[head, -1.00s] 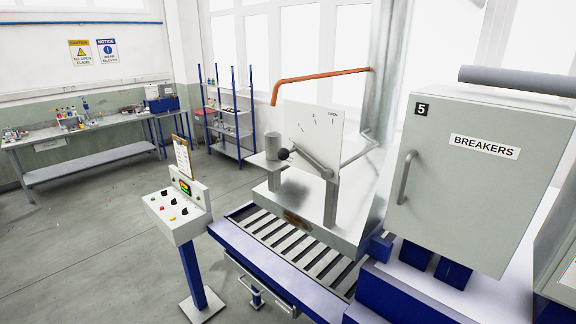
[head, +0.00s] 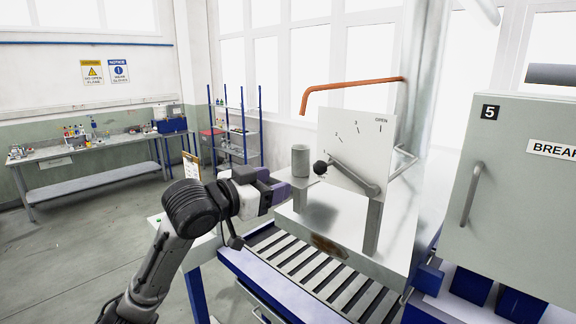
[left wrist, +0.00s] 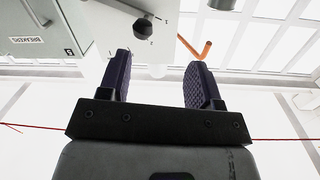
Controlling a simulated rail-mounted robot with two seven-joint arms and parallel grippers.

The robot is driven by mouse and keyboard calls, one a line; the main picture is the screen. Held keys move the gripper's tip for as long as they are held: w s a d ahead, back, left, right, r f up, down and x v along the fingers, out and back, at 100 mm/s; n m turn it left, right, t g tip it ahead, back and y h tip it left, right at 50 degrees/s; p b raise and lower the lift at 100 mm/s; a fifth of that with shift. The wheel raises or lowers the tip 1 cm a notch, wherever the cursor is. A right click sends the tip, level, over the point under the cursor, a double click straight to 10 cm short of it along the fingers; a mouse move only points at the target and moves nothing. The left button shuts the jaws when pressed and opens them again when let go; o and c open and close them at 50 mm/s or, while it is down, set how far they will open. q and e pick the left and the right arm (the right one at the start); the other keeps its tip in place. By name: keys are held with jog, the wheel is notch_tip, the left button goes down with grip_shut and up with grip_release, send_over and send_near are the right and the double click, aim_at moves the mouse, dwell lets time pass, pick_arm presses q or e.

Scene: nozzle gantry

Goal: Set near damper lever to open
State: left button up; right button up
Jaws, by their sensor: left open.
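The damper lever (head: 350,177) is a grey bar with a black ball knob (head: 320,168) at its left end. It pivots at the lower right of a white dial plate (head: 350,138) and points left, slightly up, away from the OPEN mark at the plate's upper right. My left gripper (head: 284,189) is open and empty, left of the knob and apart from it. In the left wrist view the knob (left wrist: 143,28) shows beyond the two open fingers (left wrist: 158,80), nearer the left one. My right gripper is not in view.
A grey cylinder (head: 300,160) stands close to the gripper, left of the knob. An orange pipe (head: 350,84) runs above the plate. The breakers cabinet (head: 530,190) stands at right. A slatted roller bed (head: 310,275) lies in front.

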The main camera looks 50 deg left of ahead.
aim_at(325, 167)
pick_arm(q)
jog(key=shift+n+t+h, duration=0.3)
jog(key=shift+n+h, duration=0.3)
jog(key=shift+h, duration=0.3)
jog(key=w+d+p, duration=0.1)
jog(key=w, duration=0.3)
jog(key=w+p, duration=0.2)
jog(key=w, duration=0.2)
jog(key=w+d+r+p, duration=0.1)
jog(key=w, duration=0.3)
jog(key=shift+d, duration=0.35)
jog(key=shift+w+d+f+p, duration=0.15)
jog(key=shift+w+p, duration=0.25)
jog(key=shift+w, duration=0.45)
grip_shut()
